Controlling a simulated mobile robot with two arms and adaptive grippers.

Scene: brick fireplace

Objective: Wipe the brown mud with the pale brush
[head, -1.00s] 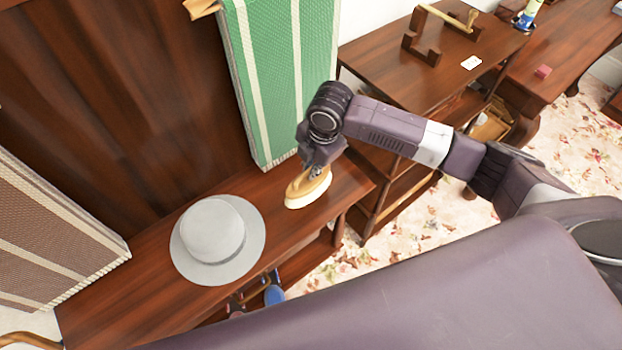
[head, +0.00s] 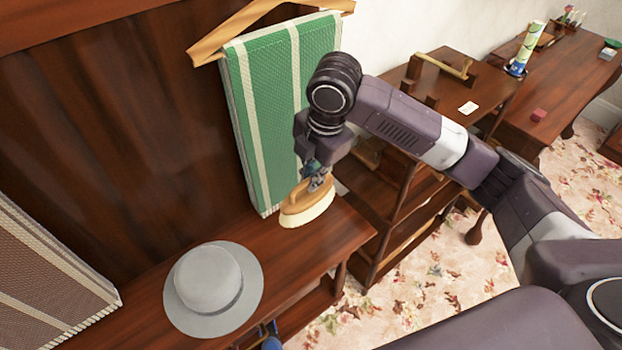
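The pale brush (head: 307,207) has a tan wooden back and cream bristles. My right gripper (head: 318,183) is shut on its handle. The brush is at the right part of the wooden shelf top, in front of the green striped cloth; its bristles face down, and I cannot tell whether they touch the wood. No brown mud can be made out in the head view.
A grey hat (head: 212,287) sits on the shelf top (head: 283,262) left of the brush. The green striped cloth (head: 280,105) hangs from a wooden hanger (head: 235,30). A brown striped cloth (head: 45,275) is at left. A wooden side table (head: 440,92) stands at right.

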